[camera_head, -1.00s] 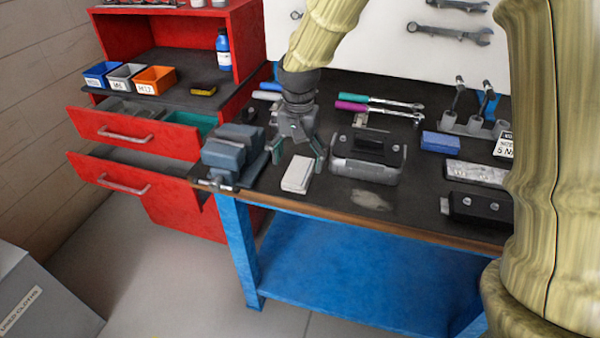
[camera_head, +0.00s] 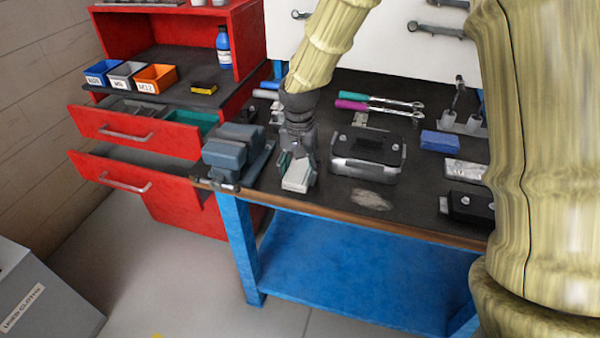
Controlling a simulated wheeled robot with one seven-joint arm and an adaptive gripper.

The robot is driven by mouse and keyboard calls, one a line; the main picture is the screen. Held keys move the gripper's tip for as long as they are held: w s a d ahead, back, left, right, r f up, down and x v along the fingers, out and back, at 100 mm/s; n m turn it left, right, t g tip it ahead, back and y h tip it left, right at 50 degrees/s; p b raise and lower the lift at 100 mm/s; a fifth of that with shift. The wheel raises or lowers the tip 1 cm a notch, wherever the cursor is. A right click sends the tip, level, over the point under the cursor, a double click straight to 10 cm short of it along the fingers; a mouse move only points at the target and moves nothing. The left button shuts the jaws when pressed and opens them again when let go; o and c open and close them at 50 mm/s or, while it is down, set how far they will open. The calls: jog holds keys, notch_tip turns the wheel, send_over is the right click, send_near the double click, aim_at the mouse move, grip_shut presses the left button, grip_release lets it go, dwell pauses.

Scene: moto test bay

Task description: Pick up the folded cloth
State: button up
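The folded cloth (camera_head: 296,182), a small white block-like stack, lies on the dark bench top near its front edge, between the vise and a grey case. My gripper (camera_head: 298,170) is lowered right over it, fingers pointing down. One finger shows at the cloth's left side and one at its right. The gripper covers the back part of the cloth. I cannot tell whether the fingers press on it or stand slightly apart from it.
A blue-grey vise (camera_head: 232,152) stands close on the left. A grey case with a black top (camera_head: 367,155) is close on the right. A pale stain (camera_head: 371,199) marks the bench. Red drawers (camera_head: 125,170) hang open at left.

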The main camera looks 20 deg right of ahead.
aim_at(299, 171)
dwell(0.3)
jog(key=shift+r+b, duration=0.3)
jog(key=shift+r, duration=1.55)
jog(key=s+a+r+b, duration=0.1)
jog(key=s+a+b, duration=0.2)
jog(key=s, duration=1.2)
jog(key=a, duration=0.2)
jog(key=shift+a+r, duration=0.2)
jog(key=shift+a, duration=0.2)
jog(key=o, duration=0.3)
jog(key=shift+c, duration=1.4)
jog(key=shift+f, duration=0.1)
